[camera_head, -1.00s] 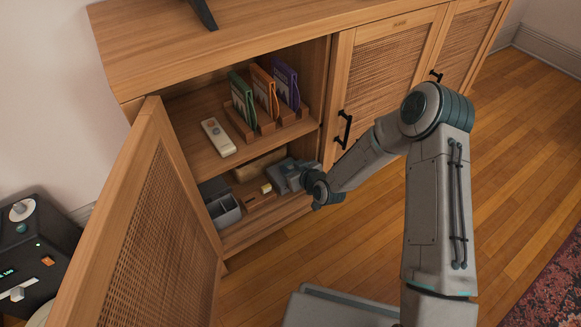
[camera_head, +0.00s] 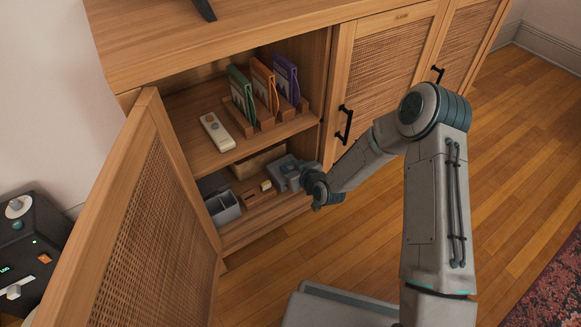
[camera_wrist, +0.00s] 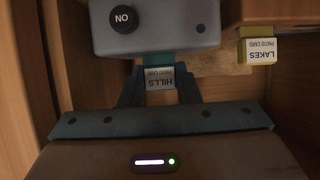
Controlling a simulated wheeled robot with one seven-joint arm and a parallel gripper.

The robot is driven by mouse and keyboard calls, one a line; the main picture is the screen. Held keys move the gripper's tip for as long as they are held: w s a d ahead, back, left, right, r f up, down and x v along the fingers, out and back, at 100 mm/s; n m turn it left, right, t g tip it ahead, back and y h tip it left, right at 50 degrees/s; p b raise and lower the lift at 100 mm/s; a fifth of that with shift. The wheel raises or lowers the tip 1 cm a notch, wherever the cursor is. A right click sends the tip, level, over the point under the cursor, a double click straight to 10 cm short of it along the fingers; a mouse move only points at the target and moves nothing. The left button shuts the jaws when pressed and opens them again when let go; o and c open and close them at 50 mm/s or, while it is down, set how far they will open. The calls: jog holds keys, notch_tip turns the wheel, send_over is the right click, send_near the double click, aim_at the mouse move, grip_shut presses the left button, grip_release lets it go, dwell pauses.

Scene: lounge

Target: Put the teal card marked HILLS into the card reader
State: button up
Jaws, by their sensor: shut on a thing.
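The card reader is a grey box (camera_wrist: 155,28) with a round dark spot reading NO; it fills the top of the wrist view. In the head view, a grey box (camera_head: 284,172) on the lower shelf appears to be this reader. The teal card marked HILLS (camera_wrist: 160,77) is held between the fingertips of my gripper (camera_wrist: 160,88), its label upside down in the picture. Its teal part meets the reader's lower edge; how deep it goes is hidden. My gripper (camera_head: 303,181) is at the right end of the lower shelf.
A yellow card marked LAKES (camera_wrist: 261,51) stands right of the reader, in a wooden holder. A grey open bin (camera_head: 224,208) is on the lower shelf. Above are a white remote (camera_head: 217,132) and several upright colored sleeves. The open cabinet door (camera_head: 160,220) borders the left.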

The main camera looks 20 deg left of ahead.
jog(key=o, duration=1.1)
jog(key=p+v, duration=0.5)
jog(key=v, duration=0.8)
jog(key=shift+s+d+r, duration=0.2)
jog(key=shift+s, duration=0.1)
jog(key=d+r+m+g+h+p, duration=0.1)
jog(key=d+r+h+p, duration=0.2)
jog(key=d+r+p, duration=0.65)
jog(key=d+r+m+h+p, duration=0.1)
jog(key=d+r+h+p, duration=0.3)
jog(key=r, duration=1)
jog(key=d+r+m+g+h+p, duration=0.1)
jog(key=d+r+p, duration=0.2)
jog(key=r+p, duration=0.7)
jog(key=s+d+r+m+g+p, duration=0.1)
jog(key=s+r+p, duration=0.3)
jog(key=r, duration=0.6)
jog(key=s+d+r+m+g+h+p, duration=0.1)
jog(key=s+d+r+m+p, duration=0.2)
jog(key=s+r, duration=0.5)
jog(key=s+d+r+m+g+p, duration=0.1)
jog(key=s+d+r+m+p, duration=0.2)
jog(key=r, duration=1.1)
jog(key=s+p, duration=0.3)
jog(key=p, duration=0.1)
jog(key=shift+d+h, duration=0.2)
jog(key=shift+h, duration=0.2)
